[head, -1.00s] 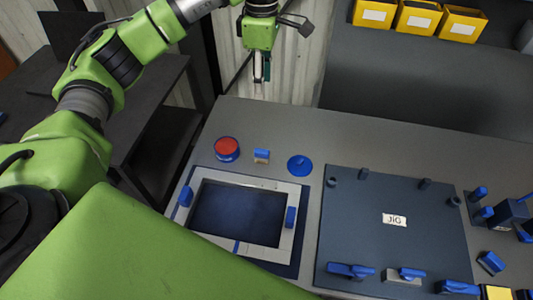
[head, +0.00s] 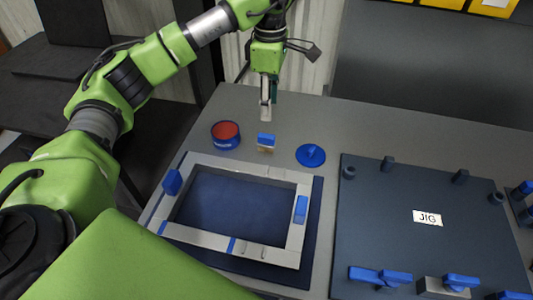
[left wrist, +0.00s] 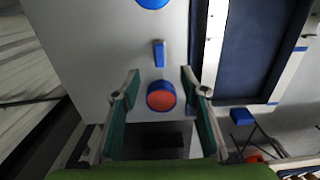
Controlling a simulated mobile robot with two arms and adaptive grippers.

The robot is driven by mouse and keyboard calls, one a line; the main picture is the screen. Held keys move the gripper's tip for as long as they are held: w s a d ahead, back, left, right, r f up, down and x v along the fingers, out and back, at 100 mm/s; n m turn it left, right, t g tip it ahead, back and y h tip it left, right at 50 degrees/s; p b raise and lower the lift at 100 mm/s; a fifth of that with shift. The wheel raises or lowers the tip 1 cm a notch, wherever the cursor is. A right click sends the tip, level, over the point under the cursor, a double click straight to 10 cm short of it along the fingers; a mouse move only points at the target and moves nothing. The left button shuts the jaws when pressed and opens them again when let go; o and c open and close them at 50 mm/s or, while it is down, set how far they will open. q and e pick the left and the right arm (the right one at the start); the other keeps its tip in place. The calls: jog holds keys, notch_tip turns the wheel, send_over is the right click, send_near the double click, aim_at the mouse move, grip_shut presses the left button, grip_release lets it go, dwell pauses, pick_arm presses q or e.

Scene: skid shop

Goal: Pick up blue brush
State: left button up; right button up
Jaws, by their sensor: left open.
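The blue brush (head: 265,140), a small block with a blue top and a tan lower part, stands on the grey bench between a red-and-blue tin and a blue round knobbed piece. In the left wrist view the brush (left wrist: 159,53) lies beyond the fingertips, roughly centred between them. My left gripper (head: 266,112) points down just behind the brush in the head view, apart from it. Its fingers (left wrist: 160,76) are open with nothing held between them. My right gripper is not in view.
The red-and-blue tin (head: 226,135) is left of the brush, the blue knobbed piece (head: 310,155) right. In front lies a pale frame (head: 220,163) with blue clamps. A dark JIG board (head: 400,235) with pegs and blue clamps fills the right. Yellow bins (head: 493,8) are at the back.

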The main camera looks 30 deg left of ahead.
aim_at(266, 136)
pick_arm(q)
notch_tip(266, 136, down, 9)
jog(key=shift+f+p, duration=0.1)
jog(key=shift+p, duration=0.3)
jog(key=f, duration=0.2)
jog(key=f+p, duration=0.1)
jog(key=f, duration=0.1)
jog(key=shift+s+a, duration=0.1)
jog(key=shift+a, duration=0.3)
jog(key=shift+f, duration=0.6)
grip_shut()
